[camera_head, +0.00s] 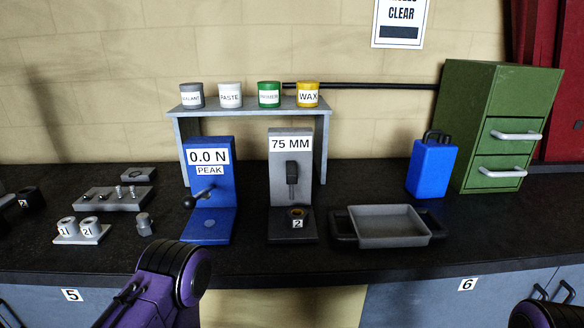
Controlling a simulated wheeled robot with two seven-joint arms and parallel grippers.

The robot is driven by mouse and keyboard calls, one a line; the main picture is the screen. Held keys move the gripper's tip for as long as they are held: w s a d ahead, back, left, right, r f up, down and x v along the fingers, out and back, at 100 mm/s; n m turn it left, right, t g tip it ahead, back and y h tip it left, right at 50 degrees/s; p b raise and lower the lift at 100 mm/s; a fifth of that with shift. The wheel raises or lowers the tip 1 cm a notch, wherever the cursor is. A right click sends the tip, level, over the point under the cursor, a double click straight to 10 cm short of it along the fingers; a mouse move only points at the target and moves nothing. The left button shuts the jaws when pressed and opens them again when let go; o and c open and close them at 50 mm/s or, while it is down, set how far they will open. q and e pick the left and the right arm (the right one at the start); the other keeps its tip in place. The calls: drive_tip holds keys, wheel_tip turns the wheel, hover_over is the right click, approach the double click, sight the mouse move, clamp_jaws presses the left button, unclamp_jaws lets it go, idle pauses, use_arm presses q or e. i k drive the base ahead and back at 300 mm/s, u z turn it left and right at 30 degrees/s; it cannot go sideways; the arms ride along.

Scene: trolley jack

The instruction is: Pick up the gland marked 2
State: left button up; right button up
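Two small grey cylinders sit side by side on a light plate (97,237) at the left of the bench. One is marked 1 (67,227), and the one to its right is marked 2 (90,226). Another part marked 2 (297,219), dark with an orange-brown ring on top, sits on the base of the grey 75 MM stand (291,150). I cannot tell from looks alone which is the gland. A purple and black part of my arm shows at the bottom left, and another at the bottom right corner. Neither gripper is in view.
A blue press (224,200) reading 0.0 N stands left of the grey stand. A grey tray (390,226) with dark handles lies to the right, before a blue case (431,168) and green drawers (490,125). Several tins stand on a shelf (247,106) behind.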

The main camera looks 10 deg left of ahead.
sight(294, 221)
drive_tip(key=z, duration=2)
drive_tip(key=i, duration=0.95)
drive_tip(key=u, duration=2.1)
